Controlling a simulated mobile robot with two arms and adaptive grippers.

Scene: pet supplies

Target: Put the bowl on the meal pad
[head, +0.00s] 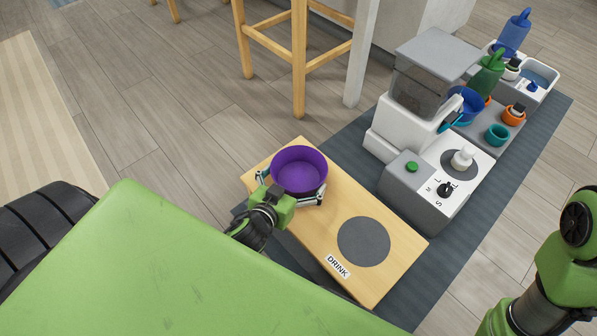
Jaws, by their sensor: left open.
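The purple bowl (299,171) is upright at the upper left end of the wooden board (318,232). My left gripper (292,190) is at the bowl's near side, open, with one finger to the bowl's left and one to its right. I cannot tell whether the fingers touch the bowl. Any pad below the bowl is hidden. A dark round pad (363,242) at the board's other end is bare, next to a label reading DRINK (338,266). Part of my right arm shows at the right edge; its gripper is out of view.
Beyond are a teal cup (497,134), green bottle (486,75) and blue bottle (513,34). A wooden stool (299,60) stands behind.

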